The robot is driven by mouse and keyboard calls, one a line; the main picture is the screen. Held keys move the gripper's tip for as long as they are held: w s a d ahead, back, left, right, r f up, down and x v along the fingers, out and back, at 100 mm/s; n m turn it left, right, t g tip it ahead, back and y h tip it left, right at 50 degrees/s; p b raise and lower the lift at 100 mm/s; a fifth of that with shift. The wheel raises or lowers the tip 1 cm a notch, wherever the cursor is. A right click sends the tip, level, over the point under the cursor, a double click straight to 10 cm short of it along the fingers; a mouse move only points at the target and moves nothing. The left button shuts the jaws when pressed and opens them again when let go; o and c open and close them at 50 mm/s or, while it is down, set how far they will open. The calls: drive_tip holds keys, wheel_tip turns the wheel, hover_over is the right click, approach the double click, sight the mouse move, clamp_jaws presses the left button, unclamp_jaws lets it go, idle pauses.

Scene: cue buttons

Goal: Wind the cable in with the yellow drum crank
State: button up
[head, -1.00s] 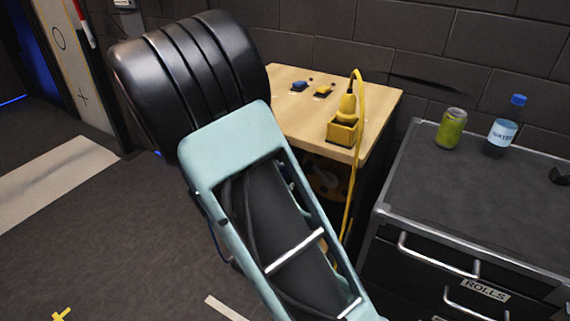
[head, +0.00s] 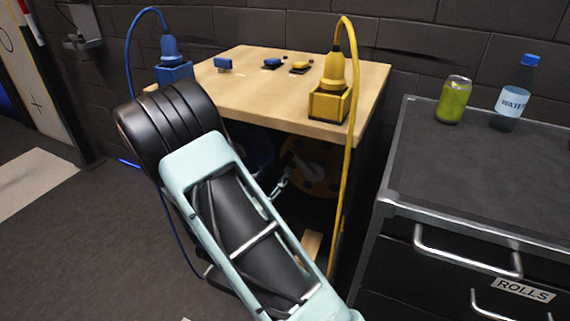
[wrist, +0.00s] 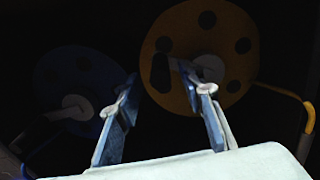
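The yellow drum (wrist: 235,35) stands in the dark space under the wooden table; it also shows in the head view (head: 318,180), partly behind my arm. Its crank has a pale hub (wrist: 209,68) and a black handle (wrist: 160,72). My gripper (wrist: 156,80) is open, its blue-padded fingers spread and pointing at the drum. In the wrist view the black handle appears between the fingertips; whether they touch it I cannot tell. In the head view my gripper (head: 279,187) is small beside the drum. The yellow cable (head: 349,150) runs from a plug in a yellow box (head: 329,104) down past the table's edge.
A blue drum (wrist: 78,80) with its own crank stands left of the yellow one. A blue plug sits in a blue box (head: 174,73). Small blue and yellow buttons (head: 299,67) are on the wooden table (head: 260,95). A drawer cabinet (head: 450,165) stands at right.

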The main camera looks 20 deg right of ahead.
sight(285, 161)
drive_tip(key=b+x, duration=0.1)
drive_tip(key=x, duration=0.5)
drive_tip(key=shift+c, duration=0.4)
clamp_jaws()
